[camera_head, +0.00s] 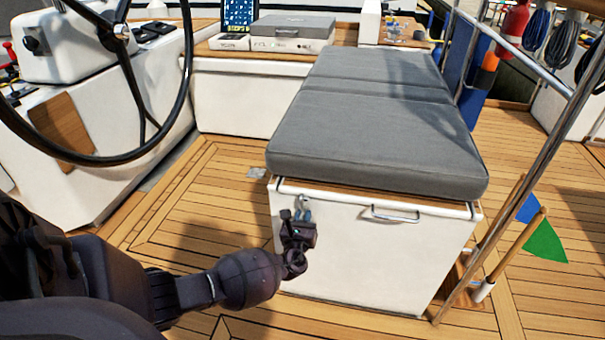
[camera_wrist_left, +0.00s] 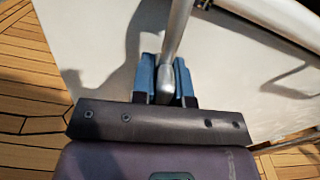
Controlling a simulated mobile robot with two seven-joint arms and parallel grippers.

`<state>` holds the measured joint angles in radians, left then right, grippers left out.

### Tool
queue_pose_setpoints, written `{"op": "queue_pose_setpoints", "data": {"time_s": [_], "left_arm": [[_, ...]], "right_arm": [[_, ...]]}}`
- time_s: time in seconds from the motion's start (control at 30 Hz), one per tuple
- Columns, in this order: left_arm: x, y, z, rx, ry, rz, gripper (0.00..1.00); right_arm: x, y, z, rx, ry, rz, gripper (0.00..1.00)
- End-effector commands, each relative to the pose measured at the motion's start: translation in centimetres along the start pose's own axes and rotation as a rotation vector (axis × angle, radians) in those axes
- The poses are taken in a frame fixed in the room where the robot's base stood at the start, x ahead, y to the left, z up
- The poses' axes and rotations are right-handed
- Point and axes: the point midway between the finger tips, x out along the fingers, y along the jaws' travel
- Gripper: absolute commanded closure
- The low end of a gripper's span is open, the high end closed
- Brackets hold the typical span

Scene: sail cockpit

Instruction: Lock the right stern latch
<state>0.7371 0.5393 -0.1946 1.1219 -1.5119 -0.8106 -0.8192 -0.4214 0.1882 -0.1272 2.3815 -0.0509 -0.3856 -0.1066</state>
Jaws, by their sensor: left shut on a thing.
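A white locker box (camera_head: 345,250) under a grey cushion carries a small metal latch lever (camera_head: 304,200) near the upper left of its end face. My left gripper (camera_head: 303,215) is at that lever, its dark body in front of the white face. In the left wrist view the silver lever (camera_wrist_left: 175,45) runs down from the top edge and ends between the two blue fingertips (camera_wrist_left: 165,82), which are closed around it. The latch's base is partly hidden by the gripper. My right gripper is in neither view.
A metal pull handle (camera_head: 390,214) sits on the same face, right of the latch. The grey cushion (camera_head: 375,135) overhangs above. A steering wheel (camera_head: 150,150) stands at left; a steel rail (camera_head: 530,150) and flags (camera_head: 545,242) are at right. Teak deck (camera_head: 210,210) lies clear between wheel and locker.

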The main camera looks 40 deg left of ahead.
Motion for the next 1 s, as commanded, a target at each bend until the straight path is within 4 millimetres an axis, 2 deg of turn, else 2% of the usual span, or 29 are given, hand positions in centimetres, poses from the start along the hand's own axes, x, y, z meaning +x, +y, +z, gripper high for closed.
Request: {"op": "queue_pose_setpoints", "data": {"time_s": [0.3, 0.83, 0.87, 1.0], "left_arm": [[-0.05, -0.01, -0.01, 0.114, 0.001, 0.000, 1.00], [-0.09, 0.04, -0.15, 0.138, 0.002, 0.000, 1.00], [-0.09, 0.04, -0.15, 0.138, 0.002, -0.001, 0.82], [-0.07, 0.03, -0.12, 0.136, 0.002, 0.000, 0.62]], "right_arm": [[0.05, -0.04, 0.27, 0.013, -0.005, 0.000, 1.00], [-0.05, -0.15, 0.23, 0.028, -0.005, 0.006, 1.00], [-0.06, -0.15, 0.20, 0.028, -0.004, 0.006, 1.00], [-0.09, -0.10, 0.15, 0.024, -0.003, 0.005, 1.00]]}}
